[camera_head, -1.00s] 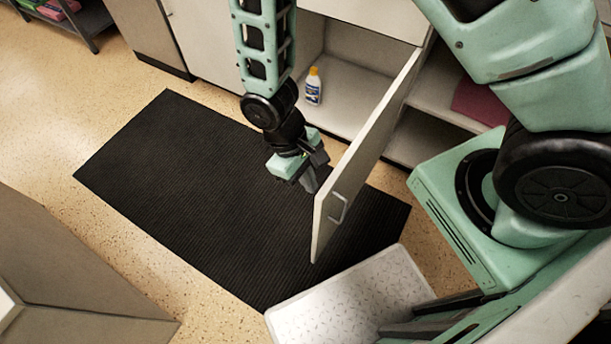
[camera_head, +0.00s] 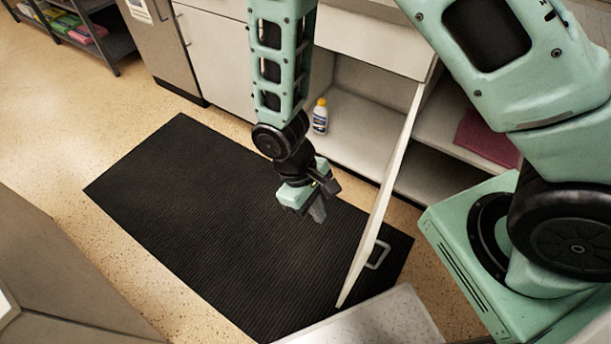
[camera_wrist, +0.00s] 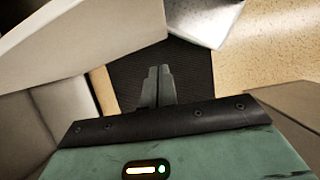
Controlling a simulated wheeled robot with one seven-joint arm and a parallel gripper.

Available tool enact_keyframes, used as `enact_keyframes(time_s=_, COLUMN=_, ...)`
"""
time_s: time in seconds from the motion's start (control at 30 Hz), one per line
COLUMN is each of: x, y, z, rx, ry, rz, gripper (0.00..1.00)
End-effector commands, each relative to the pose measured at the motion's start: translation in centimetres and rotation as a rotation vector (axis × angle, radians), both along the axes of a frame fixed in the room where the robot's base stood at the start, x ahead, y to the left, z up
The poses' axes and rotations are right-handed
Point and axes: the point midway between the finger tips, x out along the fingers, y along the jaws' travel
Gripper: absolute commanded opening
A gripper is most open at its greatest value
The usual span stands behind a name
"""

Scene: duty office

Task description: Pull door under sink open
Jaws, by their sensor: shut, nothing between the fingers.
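The door under the sink (camera_head: 390,185) stands swung wide open, seen nearly edge-on in the head view. Its metal handle (camera_head: 378,254) is on the right-hand face, near the free end. My gripper (camera_head: 319,208) is shut and empty, on the left, inner side of the door, with a gap between them. In the wrist view, the shut fingers (camera_wrist: 158,86) point down over the dark mat, and a pale panel (camera_wrist: 90,45), likely the door, fills the upper left. The open cabinet (camera_head: 352,135) shows behind the door.
A white bottle with a yellow cap (camera_head: 320,117) stands in the cabinet. A black mat (camera_head: 200,210) covers the floor in front. A pale textured platform (camera_head: 375,322) lies close to the door's free end. Shelves with a dark red item (camera_head: 488,138) are right of the door.

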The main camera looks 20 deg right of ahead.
Motion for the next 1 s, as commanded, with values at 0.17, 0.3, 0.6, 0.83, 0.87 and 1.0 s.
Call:
enact_keyframes(time_s=0.17, x=1.3, y=0.9, z=3.8, rx=0.005, ry=-0.006, rz=-0.001, gripper=0.0)
enact_keyframes(time_s=0.3, x=2.4, y=1.6, z=6.9, rx=0.004, ry=-0.007, rz=-0.001, gripper=0.0)
enact_keyframes(time_s=0.6, x=4.2, y=2.8, z=12.6, rx=0.002, ry=-0.004, rz=-0.001, gripper=0.0)
enact_keyframes(time_s=0.83, x=4.8, y=3.2, z=14.6, rx=0.001, ry=-0.001, rz=0.0, gripper=0.0)
enact_keyframes(time_s=0.87, x=4.8, y=3.3, z=14.7, rx=0.001, ry=-0.001, rz=0.0, gripper=0.0)
enact_keyframes(time_s=1.0, x=4.9, y=3.3, z=14.8, rx=0.0, ry=0.0, rz=0.0, gripper=0.0)
